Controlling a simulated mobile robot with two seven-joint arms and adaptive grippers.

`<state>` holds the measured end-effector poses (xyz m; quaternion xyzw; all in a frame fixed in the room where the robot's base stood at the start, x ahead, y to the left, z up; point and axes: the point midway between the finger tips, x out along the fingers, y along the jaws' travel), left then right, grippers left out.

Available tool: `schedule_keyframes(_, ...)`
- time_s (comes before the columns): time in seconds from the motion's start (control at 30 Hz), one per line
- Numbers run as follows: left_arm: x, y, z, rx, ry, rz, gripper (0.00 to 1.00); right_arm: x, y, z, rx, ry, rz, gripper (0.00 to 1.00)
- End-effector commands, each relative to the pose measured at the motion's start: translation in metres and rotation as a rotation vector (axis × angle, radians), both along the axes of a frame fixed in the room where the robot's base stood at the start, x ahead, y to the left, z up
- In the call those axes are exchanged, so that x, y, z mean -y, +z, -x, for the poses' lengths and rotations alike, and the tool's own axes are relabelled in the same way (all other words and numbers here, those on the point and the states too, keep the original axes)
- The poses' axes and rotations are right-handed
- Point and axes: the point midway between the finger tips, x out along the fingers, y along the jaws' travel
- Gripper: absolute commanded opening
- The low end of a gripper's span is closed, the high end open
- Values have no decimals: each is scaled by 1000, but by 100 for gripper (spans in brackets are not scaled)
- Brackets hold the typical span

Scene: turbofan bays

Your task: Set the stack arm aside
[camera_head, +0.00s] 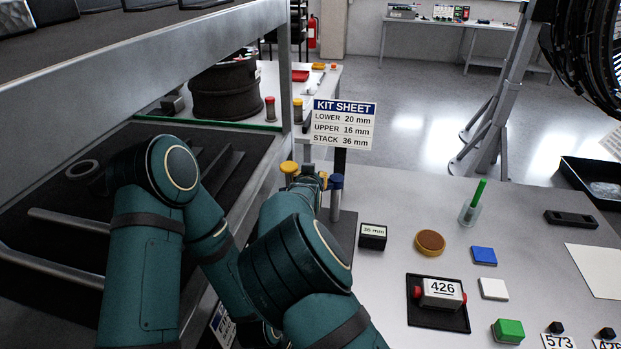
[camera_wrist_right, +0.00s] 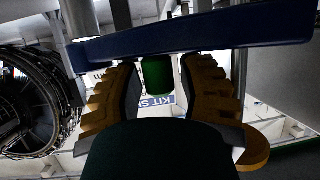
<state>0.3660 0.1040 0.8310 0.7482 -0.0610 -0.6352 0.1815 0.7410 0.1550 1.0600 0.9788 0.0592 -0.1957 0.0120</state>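A long blue bar (camera_wrist_right: 190,37) crosses the top of the right wrist view, in front of the fingertips; I take it for the stack arm, but no label shows on it. My right gripper (camera_wrist_right: 160,88) has its two yellow-brown ridged fingers apart, with a short green cylinder (camera_wrist_right: 157,76) visible between them and a gap on each side. In the head view my right gripper (camera_head: 309,177) is small and partly hidden, beside a blue part (camera_head: 336,182) near the kit sheet post. My left gripper is hidden behind my arms.
The kit sheet (camera_head: 343,125) stands behind the right gripper. On the grey table are a 36 mm block (camera_head: 372,237), a brown disc (camera_head: 430,242), a 426 unit on a black tray (camera_head: 438,318), and coloured blocks. A shelf rack (camera_head: 150,70) closes in the left side.

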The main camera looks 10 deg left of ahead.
Motion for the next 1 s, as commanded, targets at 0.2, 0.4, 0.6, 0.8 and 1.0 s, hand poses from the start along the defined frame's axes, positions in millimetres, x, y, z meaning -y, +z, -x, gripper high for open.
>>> schedule_keyframes(0.2, 0, 0, 0, 0, 0, 0, 0, 1, 4, 6, 1, 0, 0, 39)
schedule_keyframes(0.4, 0, 0, 0, 0, 0, 0, 0, 3, 14, 32, -1, 1, -2, 39)
schedule_keyframes(0.6, 0, 0, 0, 0, 0, 0, 0, 7, 30, 68, 0, 1, -2, 39)
schedule_keyframes(0.8, 0, 0, 0, 0, 0, 0, 0, 11, 41, 96, 1, 1, -1, 39)
schedule_keyframes(1.0, 0, 0, 0, 0, 0, 0, 0, 13, 45, 108, -1, 0, 1, 39)
